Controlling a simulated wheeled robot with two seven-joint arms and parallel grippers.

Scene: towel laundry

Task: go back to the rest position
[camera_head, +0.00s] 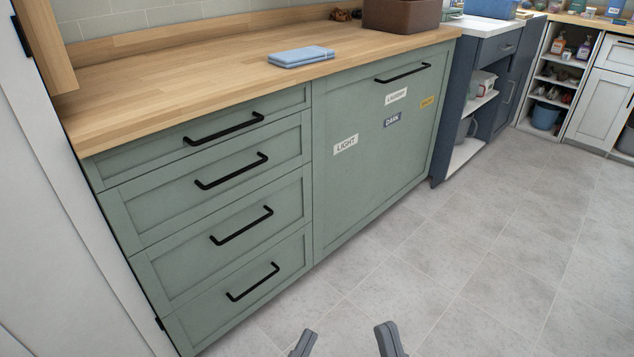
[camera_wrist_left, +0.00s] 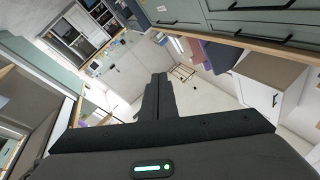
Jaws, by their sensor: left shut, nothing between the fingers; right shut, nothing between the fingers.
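My left gripper (camera_head: 303,343) shows as a small grey tip at the bottom edge of the head view. In the left wrist view its fingers (camera_wrist_left: 155,97) are together with nothing between them. My right gripper (camera_head: 390,340) shows at the bottom edge too, a little to the right of the left one, shut and empty. Both are over the grey floor in front of the green cabinet, apart from it. A folded blue towel (camera_head: 301,56) lies flat on the wooden counter (camera_head: 180,80), away from both grippers.
The green cabinet has several drawers (camera_head: 240,229) with black handles and a large labelled front (camera_head: 375,150), all closed. A brown box (camera_head: 402,15) stands on the counter. A dark blue cabinet (camera_head: 500,50) and open shelves (camera_head: 525,85) stand farther back. The tiled floor (camera_head: 490,240) is clear.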

